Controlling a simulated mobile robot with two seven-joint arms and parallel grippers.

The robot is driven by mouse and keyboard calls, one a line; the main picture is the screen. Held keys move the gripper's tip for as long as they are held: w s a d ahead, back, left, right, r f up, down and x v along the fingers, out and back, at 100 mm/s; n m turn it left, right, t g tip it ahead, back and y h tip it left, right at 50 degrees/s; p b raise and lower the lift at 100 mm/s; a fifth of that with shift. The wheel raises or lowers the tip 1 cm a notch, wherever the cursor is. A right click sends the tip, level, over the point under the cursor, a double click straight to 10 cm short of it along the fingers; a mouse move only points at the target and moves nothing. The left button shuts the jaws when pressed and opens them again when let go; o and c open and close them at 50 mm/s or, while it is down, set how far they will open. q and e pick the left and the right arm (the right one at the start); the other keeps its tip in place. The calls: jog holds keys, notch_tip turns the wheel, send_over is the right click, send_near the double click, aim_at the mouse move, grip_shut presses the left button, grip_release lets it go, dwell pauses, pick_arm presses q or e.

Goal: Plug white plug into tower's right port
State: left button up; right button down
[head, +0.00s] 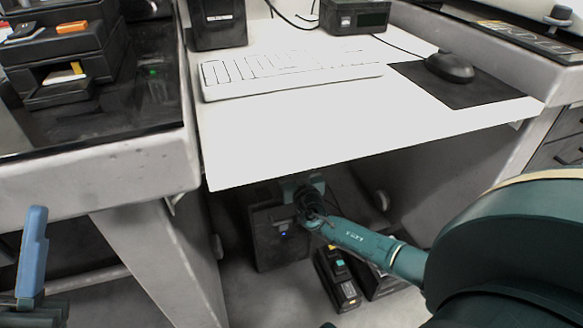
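A black tower (268,243) with a small blue light on its front stands on the floor under the white desk. My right arm comes in from the right, and my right gripper (303,188) is at the tower's upper part, just below the desk's front edge. Its fingers are small and partly hidden, so I cannot tell whether they are open or hold something. I cannot make out the white plug or the tower's right port. Part of my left gripper (33,252), a blue finger, shows at the lower left, away from the tower.
The white desk (320,130) overhangs the tower and bears a keyboard (285,73) and a mouse (449,67). A black box with green and yellow parts (338,280) stands on the floor right of the tower. Grey table legs bound the space at both sides.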

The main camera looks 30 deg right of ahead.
jog(key=shift+f, duration=0.5)
jog(key=c, duration=0.7)
grip_release()
jog(key=shift+o, duration=0.2)
jog(key=shift+s, duration=0.1)
jog(key=shift+v, duration=3.65)
jog(key=shift+a, duration=0.1)
